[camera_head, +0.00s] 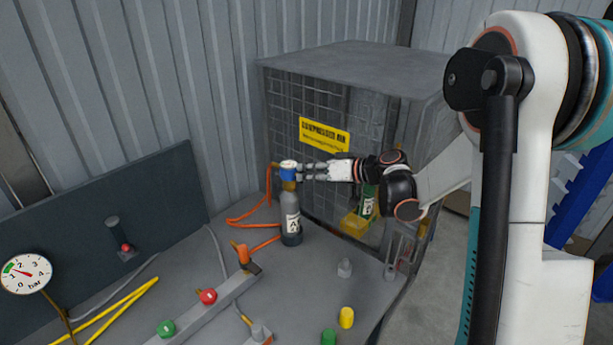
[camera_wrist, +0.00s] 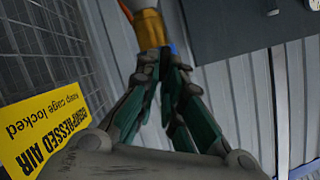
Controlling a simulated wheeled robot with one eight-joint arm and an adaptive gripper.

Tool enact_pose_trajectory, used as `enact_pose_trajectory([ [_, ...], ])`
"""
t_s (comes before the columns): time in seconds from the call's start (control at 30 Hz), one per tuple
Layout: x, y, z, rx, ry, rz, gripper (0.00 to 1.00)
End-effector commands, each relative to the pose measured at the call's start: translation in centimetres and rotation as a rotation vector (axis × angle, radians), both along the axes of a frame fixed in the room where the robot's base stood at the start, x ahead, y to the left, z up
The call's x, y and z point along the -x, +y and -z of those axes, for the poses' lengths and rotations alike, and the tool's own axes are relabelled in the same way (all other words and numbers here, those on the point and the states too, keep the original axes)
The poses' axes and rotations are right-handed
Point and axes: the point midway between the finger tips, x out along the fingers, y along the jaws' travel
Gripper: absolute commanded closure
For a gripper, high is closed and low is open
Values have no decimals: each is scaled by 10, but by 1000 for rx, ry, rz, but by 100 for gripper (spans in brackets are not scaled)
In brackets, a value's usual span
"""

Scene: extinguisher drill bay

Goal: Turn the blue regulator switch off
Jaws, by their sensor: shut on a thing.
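The blue regulator switch (camera_head: 288,172) sits on top of a grey gas cylinder (camera_head: 291,222) that stands upright on the bench. A brass fitting shows below the switch. My gripper (camera_head: 302,171) reaches in from the right, level with the switch, and its fingertips are closed at it. In the wrist view my gripper (camera_wrist: 165,72) has its fingers drawn together just by the brass fitting (camera_wrist: 149,28).
A mesh cage (camera_head: 340,95) with a yellow sign (camera_head: 324,134) stands right behind the cylinder, close to my forearm. An orange hose (camera_head: 250,218) runs to the cylinder. A pressure gauge (camera_head: 26,273), red button (camera_head: 208,296) and green button (camera_head: 167,327) lie left and front.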

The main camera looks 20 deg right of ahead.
Motion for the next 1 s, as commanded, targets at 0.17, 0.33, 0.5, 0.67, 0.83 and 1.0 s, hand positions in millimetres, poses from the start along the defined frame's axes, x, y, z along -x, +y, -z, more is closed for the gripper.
enact_pose_trajectory([
  [0.17, -2, -3, 4, -137, 92, 0, 100],
  [0.33, -3, -5, 7, -272, 182, 0, 100],
  [0.5, -5, -7, 10, -407, 271, 1, 100],
  [0.67, -5, -8, 12, -533, 355, 1, 100],
  [0.83, -6, -9, 15, -657, 438, 1, 100],
  [1.0, -6, -9, 17, -762, 510, 1, 100],
])
